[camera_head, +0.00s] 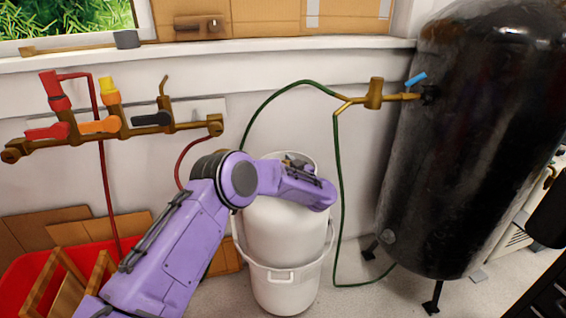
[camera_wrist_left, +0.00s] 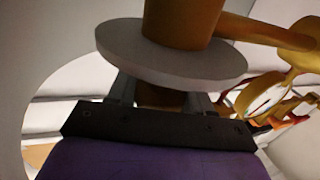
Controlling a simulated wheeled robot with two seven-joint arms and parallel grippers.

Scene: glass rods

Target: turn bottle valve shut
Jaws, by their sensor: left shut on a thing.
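The white bottle (camera_head: 285,235) stands upright on the floor in the middle of the head view, and its lower part sits inside a white bucket (camera_head: 285,280). A small part of the brass valve (camera_head: 292,162) shows at its top, behind my purple left wrist. In the left wrist view, the valve has a brass body (camera_wrist_left: 183,20) and a pale round disc (camera_wrist_left: 170,55). My left gripper (camera_wrist_left: 160,88) is shut on the brass part of the valve beside the disc. Its fingertips are partly hidden by the disc. My right gripper is not in view.
A black tank (camera_head: 475,150) stands on the right, with a brass fitting (camera_head: 375,95) and green hose (camera_head: 338,190) near the bottle. A brass manifold (camera_head: 125,130) with coloured taps is on the left wall. A red crate (camera_head: 25,280) lies at lower left.

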